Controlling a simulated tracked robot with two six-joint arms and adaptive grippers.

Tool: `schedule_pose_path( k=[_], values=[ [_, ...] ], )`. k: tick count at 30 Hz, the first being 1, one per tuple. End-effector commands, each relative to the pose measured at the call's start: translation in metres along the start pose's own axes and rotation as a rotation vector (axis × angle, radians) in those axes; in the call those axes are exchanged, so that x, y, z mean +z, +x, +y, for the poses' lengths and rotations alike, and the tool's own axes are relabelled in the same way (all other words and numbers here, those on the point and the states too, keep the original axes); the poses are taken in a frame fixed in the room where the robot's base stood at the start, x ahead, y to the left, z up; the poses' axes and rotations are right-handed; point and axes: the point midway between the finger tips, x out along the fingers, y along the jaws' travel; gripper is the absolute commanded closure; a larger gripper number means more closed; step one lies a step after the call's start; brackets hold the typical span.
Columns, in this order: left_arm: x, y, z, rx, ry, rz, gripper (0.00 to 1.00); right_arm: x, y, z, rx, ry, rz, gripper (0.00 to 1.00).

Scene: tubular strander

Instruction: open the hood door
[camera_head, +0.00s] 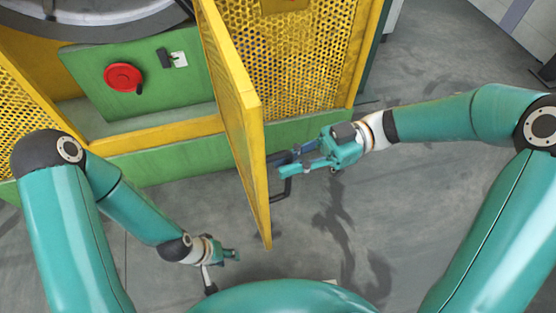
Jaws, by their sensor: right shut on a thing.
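The hood door (232,108) is a yellow framed panel standing swung out from the machine, seen nearly edge-on. A dark bar handle (283,187) is on its right face near the outer end. My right gripper (283,167) is at this handle, shut on it, with its fingers reaching left to the door. My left gripper (224,267) is low, to the left of the door's outer end and apart from it. Its fingers are small and foreshortened, so I cannot tell whether they are open.
Behind the door opening are a green panel (180,92) with a red handwheel (123,77) and a small black lever (164,58). A yellow perforated guard (305,50) stands right of the door. Grey floor (425,215) is clear on the right.

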Motion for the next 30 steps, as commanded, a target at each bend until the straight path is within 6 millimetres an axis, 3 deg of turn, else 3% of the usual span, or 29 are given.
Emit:
schedule_pose_path(
  k=[8,9,13,23,30],
  values=[
    [0.0,0.0,0.0,0.0,0.0,0.0,0.6,-0.003,0.0,0.003,0.007,-0.005,0.003,1.0],
    [0.0,0.0,0.0,0.0,0.0,0.0,0.6,-0.003,0.0,0.003,0.006,-0.005,0.003,0.84],
    [0.0,0.0,0.0,0.0,0.0,0.0,0.6,-0.002,0.0,0.003,0.004,-0.004,0.002,0.62],
    [0.0,0.0,0.0,0.0,0.0,0.0,0.6,-0.001,0.0,0.002,0.001,-0.002,0.001,0.61],
    [0.0,0.0,0.0,0.0,0.0,0.0,0.6,0.0,-0.023,0.002,0.005,-0.002,0.001,0.61]
  ],
)
